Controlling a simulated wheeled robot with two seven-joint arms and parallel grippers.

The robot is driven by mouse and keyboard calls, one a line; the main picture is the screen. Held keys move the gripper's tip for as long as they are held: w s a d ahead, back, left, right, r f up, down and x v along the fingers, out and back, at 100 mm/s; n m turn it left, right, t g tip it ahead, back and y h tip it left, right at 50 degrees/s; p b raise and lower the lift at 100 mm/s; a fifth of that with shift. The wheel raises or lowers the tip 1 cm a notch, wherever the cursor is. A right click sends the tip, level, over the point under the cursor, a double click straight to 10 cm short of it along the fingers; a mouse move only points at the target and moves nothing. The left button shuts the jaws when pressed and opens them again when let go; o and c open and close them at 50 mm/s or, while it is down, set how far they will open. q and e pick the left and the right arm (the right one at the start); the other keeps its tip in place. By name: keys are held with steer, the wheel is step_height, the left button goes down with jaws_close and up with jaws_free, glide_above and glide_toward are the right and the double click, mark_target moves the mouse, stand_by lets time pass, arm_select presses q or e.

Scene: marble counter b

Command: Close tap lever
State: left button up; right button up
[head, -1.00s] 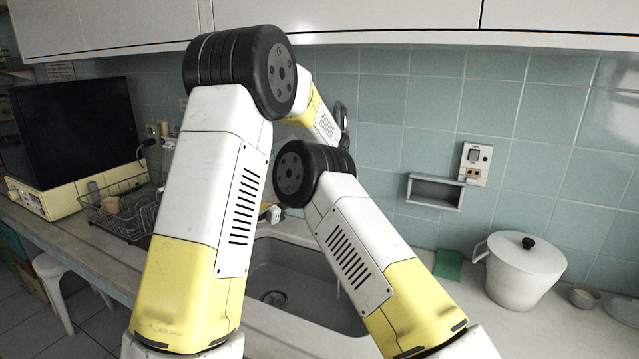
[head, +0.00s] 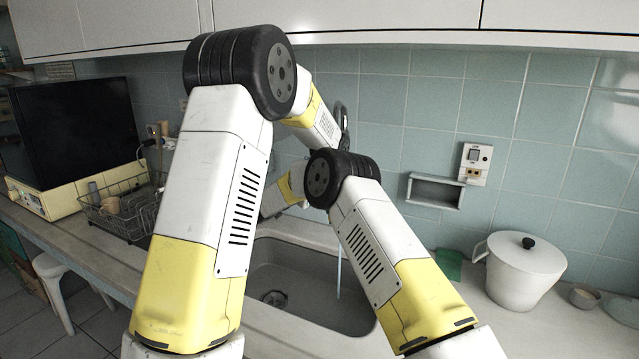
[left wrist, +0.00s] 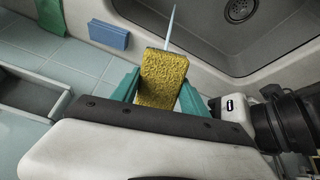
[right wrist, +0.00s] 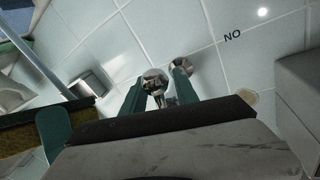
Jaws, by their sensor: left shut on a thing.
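The tap's chrome fitting (right wrist: 155,82) shows in the right wrist view, between the green fingers of my right gripper (right wrist: 157,88). The fingers are apart, one on each side of it; I cannot tell whether they touch it. A second chrome part (right wrist: 180,66) sits at the wall by the right fingertip. My left gripper (left wrist: 160,92) is shut on a yellow sponge (left wrist: 163,78). A thin pale-blue stream of water (head: 339,268) falls into the sink (head: 305,285); it also shows in the left wrist view (left wrist: 171,28).
A white pot (head: 525,275), a small bowl (head: 584,296) and a green cloth (head: 448,265) are on the counter at right. A dish rack (head: 125,208) stands at left. A wall niche (head: 435,190) is on the tiles. A blue block (left wrist: 108,36) lies beside the sink.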

steer(key=shift+c, duration=0.3)
jaws_close()
